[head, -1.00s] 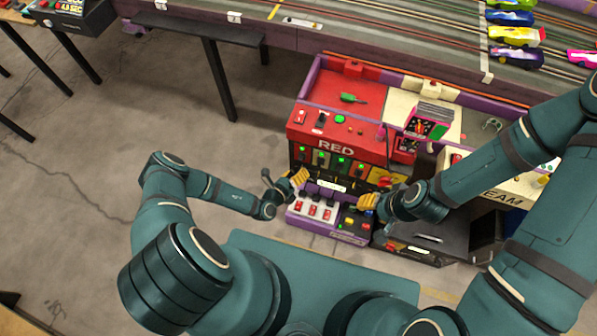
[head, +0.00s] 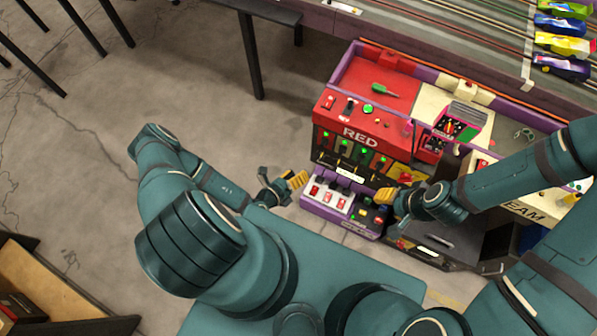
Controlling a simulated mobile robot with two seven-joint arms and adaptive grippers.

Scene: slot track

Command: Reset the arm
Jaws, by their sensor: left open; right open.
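My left gripper (head: 283,185) is in the middle of the head view, at the left side of the red control station (head: 365,128). Its yellow-padded fingers are open and I see nothing between them. My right gripper (head: 385,198) is in front of the station, over the right part of its lower control box (head: 340,204). It is open and looks empty, though its fingers are small in the picture. I cannot tell whether either gripper touches the station. Both arms are bent, with their elbows out to the sides.
A slot track (head: 430,35) with several toy cars (head: 562,46) runs along the back. A green-handled tool (head: 385,90) lies on the station's red top. A dark table (head: 245,8) stands at the upper left, and a wooden shelf (head: 60,290) at the lower left.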

